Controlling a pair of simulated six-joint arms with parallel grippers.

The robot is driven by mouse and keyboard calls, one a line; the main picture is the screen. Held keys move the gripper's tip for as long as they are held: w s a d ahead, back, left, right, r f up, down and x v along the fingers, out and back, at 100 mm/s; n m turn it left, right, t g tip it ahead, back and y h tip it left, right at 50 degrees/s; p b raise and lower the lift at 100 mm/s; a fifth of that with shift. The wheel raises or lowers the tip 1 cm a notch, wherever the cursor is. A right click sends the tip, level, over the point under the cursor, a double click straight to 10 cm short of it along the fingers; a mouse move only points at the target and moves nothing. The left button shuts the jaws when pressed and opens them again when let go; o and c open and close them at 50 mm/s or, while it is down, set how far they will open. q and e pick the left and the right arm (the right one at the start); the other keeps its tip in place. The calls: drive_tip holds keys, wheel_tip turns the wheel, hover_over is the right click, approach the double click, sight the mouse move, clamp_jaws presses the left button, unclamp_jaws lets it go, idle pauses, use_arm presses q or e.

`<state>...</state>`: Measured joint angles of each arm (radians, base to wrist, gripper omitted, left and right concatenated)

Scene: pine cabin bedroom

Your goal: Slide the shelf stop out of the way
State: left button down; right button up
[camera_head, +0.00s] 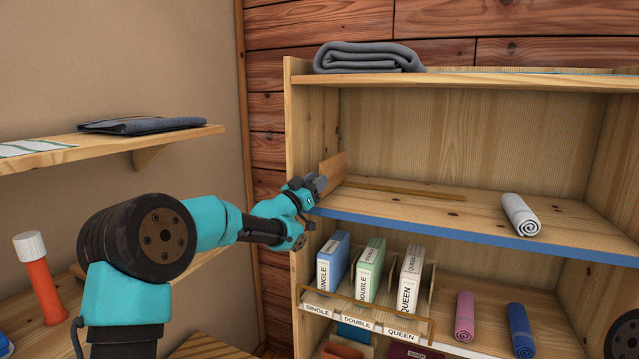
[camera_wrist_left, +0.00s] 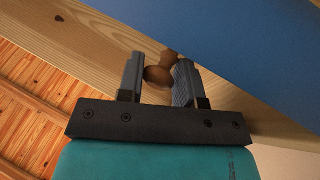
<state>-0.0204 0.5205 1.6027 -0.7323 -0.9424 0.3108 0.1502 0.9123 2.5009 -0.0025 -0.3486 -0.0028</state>
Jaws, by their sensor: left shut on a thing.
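The shelf stop (camera_head: 334,168) is an upright wooden piece at the left end of the upper shelf (camera_head: 400,212), close to the cabinet's left side wall. My left gripper (camera_head: 318,184) reaches the stop from the front left. In the left wrist view, the gripper (camera_wrist_left: 160,80) is shut on a rounded brown knob (camera_wrist_left: 158,76), one finger on each side. The fingers hide part of the knob. A thin brown strip (camera_head: 400,189) runs along the shelf to the right of the stop. My right gripper is not in view.
A rolled white towel (camera_head: 520,214) lies on the right of the same shelf. Below stand labelled boxes (camera_head: 333,262) behind a wooden rail, beside pink (camera_head: 465,316) and blue (camera_head: 520,330) rolls. The shelf between stop and white towel is mostly clear.

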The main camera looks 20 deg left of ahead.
use_arm(q)
drive_tip(key=c, duration=0.9)
unclamp_jaws()
drive_tip(key=v, duration=1.7)
drive_tip(key=shift+s+a, duration=0.1)
drive_tip(key=shift+s, duration=0.05)
drive_tip(key=s+d+f+n+g+y, duration=0.2)
drive_tip(key=f+g, duration=0.1)
drive_tip(key=f, duration=0.9)
drive_tip(key=s+d+f+n+g+y, duration=0.1)
drive_tip(key=f+n+g+y, duration=0.1)
drive_tip(key=f, duration=1)
drive_tip(key=s+d+f+n+g+y, duration=0.2)
drive_tip(key=f+g+y, duration=0.1)
drive_tip(key=f, duration=0.9)
drive_tip(key=s+d+f+g, duration=0.2)
drive_tip(key=s+f+g, duration=0.1)
drive_tip(key=s+f, duration=0.3)
drive_tip(key=s+d+f+n+g, duration=0.1)
drive_tip(key=s+f+g, duration=0.3)
drive_tip(key=s, duration=0.6)
drive_tip(key=s+d+f+g, duration=0.3)
drive_tip(key=s+f+g, duration=0.1)
drive_tip(key=s+f, duration=0.5)
drive_tip(key=shift+d+f+n, duration=0.1)
drive_tip(key=shift+n, duration=0.2)
